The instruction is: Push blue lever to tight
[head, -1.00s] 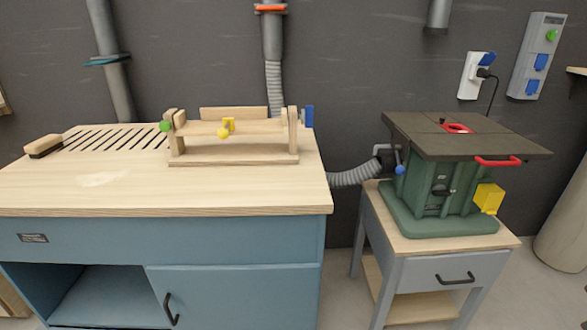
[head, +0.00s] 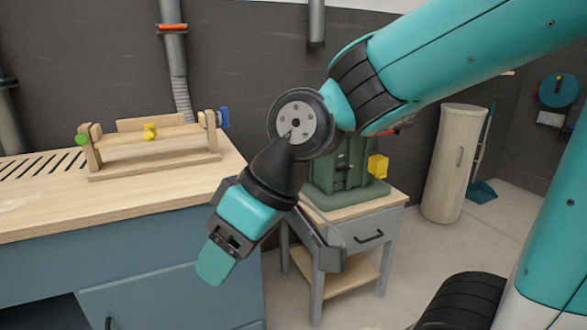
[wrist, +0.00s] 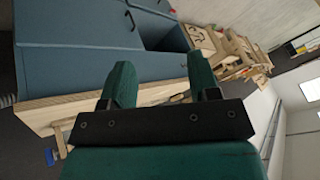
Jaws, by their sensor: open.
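The blue lever (head: 223,117) is at the right end of a wooden fixture (head: 155,163) on the workbench. It looks about upright. The fixture also has a green knob (head: 82,140) at its left end and a yellow piece (head: 150,132) in the middle. My gripper (head: 222,252) hangs in front of the bench's right end, lower than the lever and clearly apart from it. In the wrist view my gripper (wrist: 160,62) shows two green fingers spread apart with nothing between them. A small blue patch (wrist: 50,156) at lower left there may be the lever.
The wooden benchtop (head: 120,210) has a bare front area over blue cabinets (head: 170,275). A green machine (head: 345,168) on a grey stand (head: 375,238) is partly hidden behind my arm. A grey hose (head: 182,98) hangs behind the fixture. Open floor lies right of the stand.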

